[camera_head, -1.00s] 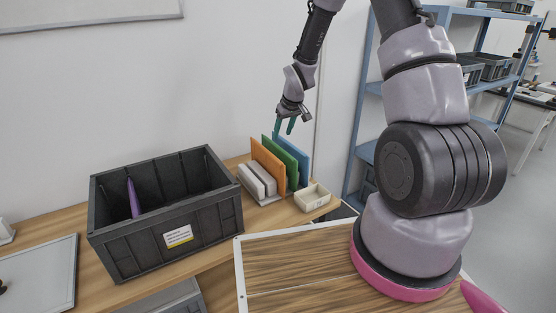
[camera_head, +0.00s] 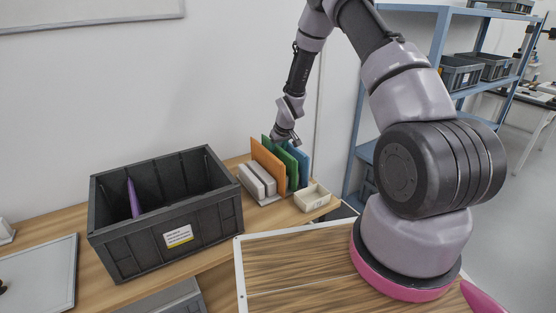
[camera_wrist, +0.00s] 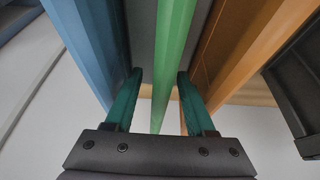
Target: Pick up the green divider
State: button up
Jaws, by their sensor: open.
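The green divider (camera_head: 291,172) stands upright in a rack between an orange divider (camera_head: 268,163) and a blue divider (camera_head: 302,168). In the wrist view the green divider (camera_wrist: 170,60) runs between the two teal fingers of my gripper (camera_wrist: 157,95), with a gap on each side. My gripper is open and straddles its upper part. One finger is between the green and blue dividers, the other between the green and orange ones. In the head view my gripper (camera_head: 291,143) is at the top of the dividers, its fingertips partly hidden among them.
A black crate (camera_head: 125,248) with a purple divider (camera_head: 133,198) inside stands to the left. Grey-white blocks (camera_head: 257,180) sit left of the orange divider. A small cream tray (camera_head: 313,197) is in front. The wall is close behind.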

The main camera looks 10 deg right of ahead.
grip_shut()
notch_tip(320, 180, up, 10)
dwell(0.6)
